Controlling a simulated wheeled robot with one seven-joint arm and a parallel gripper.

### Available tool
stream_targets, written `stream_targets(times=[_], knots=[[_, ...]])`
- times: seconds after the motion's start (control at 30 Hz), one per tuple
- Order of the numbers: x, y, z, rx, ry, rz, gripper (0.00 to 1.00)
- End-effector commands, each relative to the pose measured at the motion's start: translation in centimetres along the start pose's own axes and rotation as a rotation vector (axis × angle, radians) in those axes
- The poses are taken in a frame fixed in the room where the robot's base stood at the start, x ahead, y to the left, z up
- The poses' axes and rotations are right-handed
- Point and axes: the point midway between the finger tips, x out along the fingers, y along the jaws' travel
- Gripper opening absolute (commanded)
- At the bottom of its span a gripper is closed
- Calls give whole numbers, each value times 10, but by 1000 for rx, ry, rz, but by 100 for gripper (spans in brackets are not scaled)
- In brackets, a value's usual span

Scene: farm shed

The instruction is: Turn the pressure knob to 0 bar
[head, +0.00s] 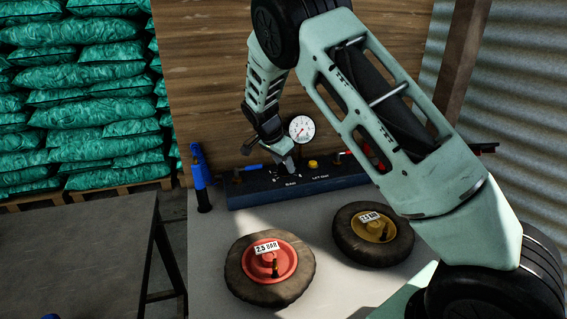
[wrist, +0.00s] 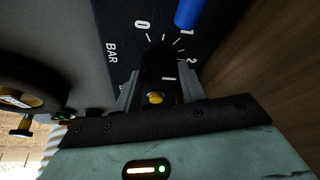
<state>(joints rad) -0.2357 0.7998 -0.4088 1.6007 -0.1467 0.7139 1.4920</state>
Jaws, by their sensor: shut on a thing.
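The pressure knob (wrist: 158,66) is a dark round shape on the black panel (head: 240,198), partly hidden by my gripper. White scale marks with 0, 1 and 2 and the word BAR lie around it in the wrist view. My gripper (wrist: 158,72) is shut on the knob, one finger on each side. In the head view my gripper (head: 287,170) comes down onto the panel and hides the knob. I cannot read the knob's setting. A white gauge (head: 302,129) with a red needle stands behind; its reading is too small to tell.
A yellow button (head: 312,163) sits right of my gripper. A blue fitting (head: 248,167) is to the left, a red one (head: 376,155) to the right. A blue upright tool (head: 201,178) stands at the panel's left end. Wheels with red (head: 268,262) and yellow (head: 371,227) rims lie in front.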

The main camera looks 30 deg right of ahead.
Motion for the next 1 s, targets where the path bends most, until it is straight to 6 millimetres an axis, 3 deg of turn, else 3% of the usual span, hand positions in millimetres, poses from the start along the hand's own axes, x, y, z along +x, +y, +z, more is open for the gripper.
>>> stream_targets(times=[0.83, 0.87, 0.9, 1.0], knots=[[-1, 0, 0, -1, 0, -1, 18], [-1, 0, 0, -1, 0, -1, 46], [-1, 0, 0, 0, 0, -1, 57], [-1, 0, 0, 0, 0, -1, 61]])
